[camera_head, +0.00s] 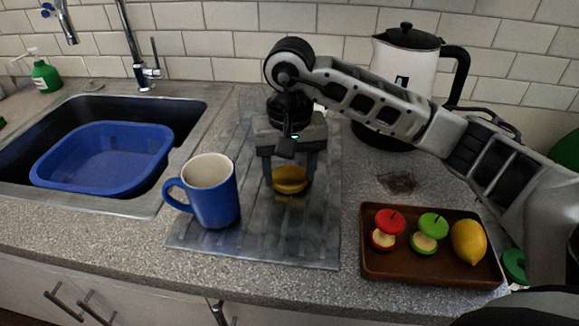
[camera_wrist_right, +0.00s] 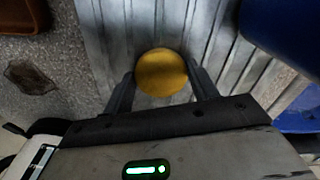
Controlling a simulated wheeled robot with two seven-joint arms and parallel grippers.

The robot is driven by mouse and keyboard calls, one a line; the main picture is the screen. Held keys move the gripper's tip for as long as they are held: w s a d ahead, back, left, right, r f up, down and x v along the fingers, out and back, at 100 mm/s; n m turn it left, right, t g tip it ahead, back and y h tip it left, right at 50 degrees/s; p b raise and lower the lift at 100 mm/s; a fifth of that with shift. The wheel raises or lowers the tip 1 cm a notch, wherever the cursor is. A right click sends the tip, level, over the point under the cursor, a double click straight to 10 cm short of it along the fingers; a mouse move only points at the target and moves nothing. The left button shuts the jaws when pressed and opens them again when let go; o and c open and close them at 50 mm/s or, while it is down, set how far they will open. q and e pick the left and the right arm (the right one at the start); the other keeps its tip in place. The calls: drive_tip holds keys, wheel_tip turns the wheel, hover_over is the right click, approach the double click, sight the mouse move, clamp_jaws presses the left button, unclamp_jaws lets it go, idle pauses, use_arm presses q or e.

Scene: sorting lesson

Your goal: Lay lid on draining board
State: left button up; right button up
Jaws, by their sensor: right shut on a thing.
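A round golden-yellow piece, which looks like the lid (camera_head: 290,179), is between the fingers of my right gripper (camera_head: 290,175). In the right wrist view, the lid (camera_wrist_right: 161,72) shows its round face between the two fingers (camera_wrist_right: 161,88), which are shut on its sides. The grey ribbed draining board (camera_head: 255,246) lies under the gripper, and its ribs also show in the right wrist view (camera_wrist_right: 222,38). The lid is over the board's right half; whether it touches the board is hard to tell. My left gripper is not in view.
A blue mug (camera_head: 218,202) stands on the board, left of the gripper. A sink (camera_head: 180,112) with a blue basin (camera_head: 105,150) is further left. A brown tray (camera_head: 430,274) with fruit is at right. A kettle (camera_head: 402,75) stands behind my arm. The board's front is clear.

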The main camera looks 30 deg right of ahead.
sight(290, 177)
drive_tip(key=shift+f, duration=0.1)
drive_tip(key=o, duration=0.5)
drive_tip(key=shift+f, duration=0.1)
drive_tip(key=o, duration=0.4)
drive_tip(key=shift+o, duration=0.2)
wheel_tip(290, 177, up, 12)
drive_tip(key=shift+r, duration=0.25)
